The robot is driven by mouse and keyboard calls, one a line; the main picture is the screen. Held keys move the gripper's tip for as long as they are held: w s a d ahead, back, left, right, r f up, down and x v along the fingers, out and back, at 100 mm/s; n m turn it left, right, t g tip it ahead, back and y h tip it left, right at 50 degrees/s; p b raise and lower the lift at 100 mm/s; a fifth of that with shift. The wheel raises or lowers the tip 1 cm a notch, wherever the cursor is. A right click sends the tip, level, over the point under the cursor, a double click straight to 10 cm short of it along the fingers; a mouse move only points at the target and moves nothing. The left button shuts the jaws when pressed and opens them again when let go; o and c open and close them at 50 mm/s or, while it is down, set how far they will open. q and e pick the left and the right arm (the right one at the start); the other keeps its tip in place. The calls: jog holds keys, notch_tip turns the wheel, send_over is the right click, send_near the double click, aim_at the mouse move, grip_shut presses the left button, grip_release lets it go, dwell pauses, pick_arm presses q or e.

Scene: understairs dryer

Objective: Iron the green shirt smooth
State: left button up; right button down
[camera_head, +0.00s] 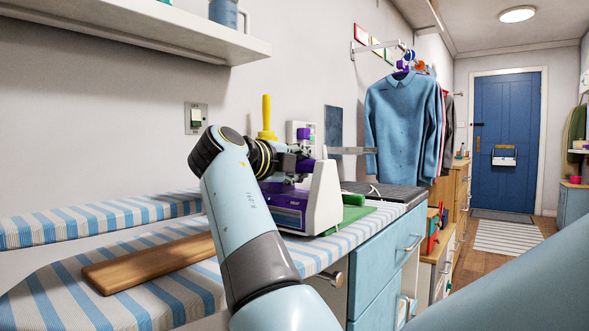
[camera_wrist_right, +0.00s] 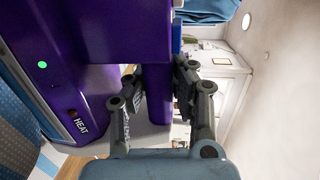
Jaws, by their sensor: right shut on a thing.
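A purple and white press (camera_head: 290,207) stands on the striped worktop. Flat green cloth (camera_head: 352,217), which looks like the green shirt, lies at its base and shows on its right side; the rest is hidden by the press, so I cannot tell how smooth it is. My right gripper (camera_head: 302,164) is at the upper part of the press. In the right wrist view, its fingers are shut on the purple handle bar (camera_wrist_right: 157,95), beside the purple body marked HEAT (camera_wrist_right: 75,100) with a lit green dot. My left gripper is not in view.
A wooden board (camera_head: 150,262) lies on the striped cover left of my arm. A yellow-handled thing (camera_head: 266,115) stands behind the press. A blue shirt (camera_head: 402,125) hangs on a wall rail. Drawers (camera_head: 385,268) are below; the floor toward the blue door (camera_head: 503,140) is open.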

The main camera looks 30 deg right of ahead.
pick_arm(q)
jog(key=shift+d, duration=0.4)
pick_arm(e)
jog(key=shift+d, duration=0.1)
jog(key=shift+d, duration=1.5)
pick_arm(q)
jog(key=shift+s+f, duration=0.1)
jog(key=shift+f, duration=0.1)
pick_arm(e)
jog(key=shift+r, duration=0.1)
